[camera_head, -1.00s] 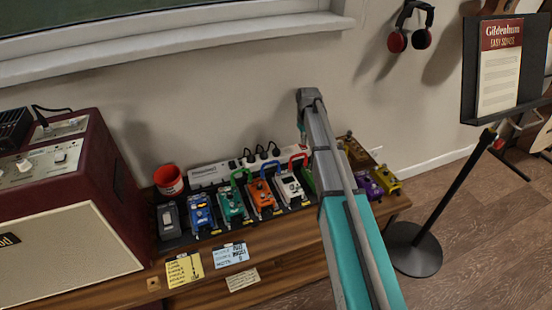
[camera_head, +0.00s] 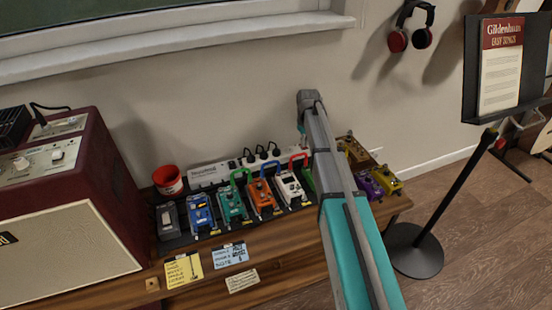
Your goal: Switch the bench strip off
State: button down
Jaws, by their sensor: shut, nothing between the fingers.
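The bench strip (camera_head: 209,174) is a long white power strip at the back of the wooden bench, against the wall. Several black plugs stand in its middle part. My arm passes in front of its right part, and a short white end shows to the right of the arm. I cannot make out the strip's switch or whether it is lit. My arm comes up from the bottom right to a grey joint above the strip and bends down behind itself. My gripper is hidden behind the arm.
Several coloured pedals, including an orange one (camera_head: 262,196), stand in front of the strip. A red cup (camera_head: 168,180) stands at its left end. A maroon amplifier (camera_head: 75,215) fills the left. A music stand (camera_head: 440,200) stands to the right.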

jog(key=shift+r, duration=0.1)
jog(key=shift+r+p, duration=3.35)
jog(key=shift+p, duration=0.2)
jog(key=shift+s, duration=0.25)
jog(key=s+d+m, duration=0.1)
jog(key=s+m, duration=0.3)
jog(key=s, duration=2.5)
notch_tip(320, 180, up, 18)
jog(key=p, duration=1.8)
jog(key=shift+d, duration=0.1)
